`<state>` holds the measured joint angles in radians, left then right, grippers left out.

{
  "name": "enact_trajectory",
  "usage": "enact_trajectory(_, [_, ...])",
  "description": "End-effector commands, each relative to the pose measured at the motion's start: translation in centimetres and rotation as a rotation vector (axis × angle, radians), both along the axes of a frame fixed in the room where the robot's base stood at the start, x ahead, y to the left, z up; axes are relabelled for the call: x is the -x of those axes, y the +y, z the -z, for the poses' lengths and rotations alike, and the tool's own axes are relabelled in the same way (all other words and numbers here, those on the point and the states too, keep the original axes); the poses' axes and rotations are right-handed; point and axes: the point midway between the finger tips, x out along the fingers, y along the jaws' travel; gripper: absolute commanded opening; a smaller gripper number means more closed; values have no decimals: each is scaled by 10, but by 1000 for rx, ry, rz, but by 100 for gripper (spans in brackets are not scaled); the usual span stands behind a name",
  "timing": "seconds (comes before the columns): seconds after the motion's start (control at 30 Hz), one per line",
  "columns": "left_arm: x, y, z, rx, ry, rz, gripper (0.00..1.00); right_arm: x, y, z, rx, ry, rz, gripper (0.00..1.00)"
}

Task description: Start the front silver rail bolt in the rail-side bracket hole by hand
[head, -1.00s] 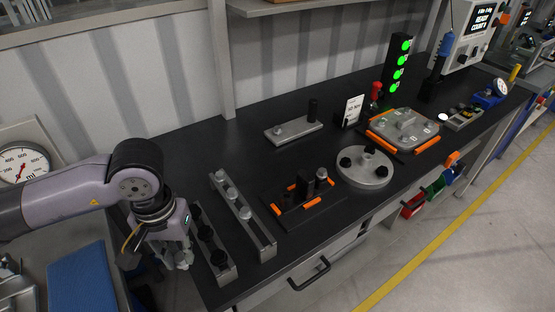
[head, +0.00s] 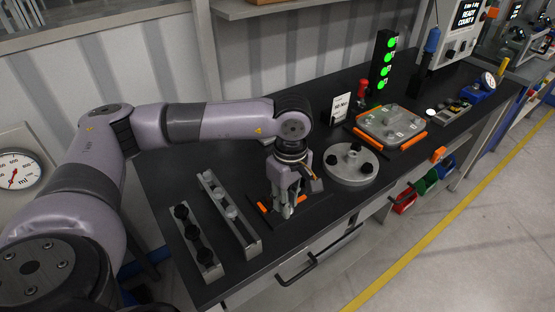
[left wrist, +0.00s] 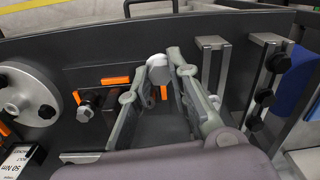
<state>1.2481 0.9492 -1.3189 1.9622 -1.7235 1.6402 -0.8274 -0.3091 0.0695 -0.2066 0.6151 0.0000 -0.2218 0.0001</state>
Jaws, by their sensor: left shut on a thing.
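My left gripper (head: 287,210) is over the orange-marked bracket fixture (head: 263,207) and hides most of it in the head view. In the left wrist view, the left gripper (left wrist: 163,62) is shut on a silver bolt (left wrist: 158,66). The bolt's round head shows between the fingertips. Orange strips (left wrist: 117,81) of the fixture lie beside the fingers, and another shows between them. The bracket hole and the bolt's lower end are hidden, so I cannot tell whether the bolt is in the hole. My right gripper is not in view.
Left of the fixture stands a rail with silver bolts (head: 228,210), then a rail with black knobs (head: 198,245). A round silver plate (head: 350,173) is close on the right. A grey housing in orange clamps (head: 390,124) stands farther back.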

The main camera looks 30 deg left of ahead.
Motion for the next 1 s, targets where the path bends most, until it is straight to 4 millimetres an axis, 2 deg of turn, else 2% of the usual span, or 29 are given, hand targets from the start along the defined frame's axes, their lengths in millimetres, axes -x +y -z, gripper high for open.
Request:
enact_trajectory(0.1, [-20, 18, -3, -10, 0, -377, 0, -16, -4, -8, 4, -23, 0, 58])
enact_trajectory(0.2, [-36, 34, -4, -16, -2, -693, 0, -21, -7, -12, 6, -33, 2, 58])
enact_trajectory(0.4, [-61, 66, -6, -26, -10, -1257, 0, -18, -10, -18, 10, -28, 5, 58])
enact_trajectory(0.5, [-69, 78, -7, -26, -14, -1460, 0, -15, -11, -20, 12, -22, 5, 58])
enact_trajectory(0.6, [-74, 86, -7, -28, -17, -1594, 0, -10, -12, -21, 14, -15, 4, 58])
enact_trajectory(0.77, [-78, 91, -2, -27, -19, -1683, 0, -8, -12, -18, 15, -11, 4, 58])
enact_trajectory(0.87, [-78, 91, 10, -27, -19, -1688, 0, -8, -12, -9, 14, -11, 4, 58])
enact_trajectory(1.0, [-77, 91, 36, -28, -18, -1685, 0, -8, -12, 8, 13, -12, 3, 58])
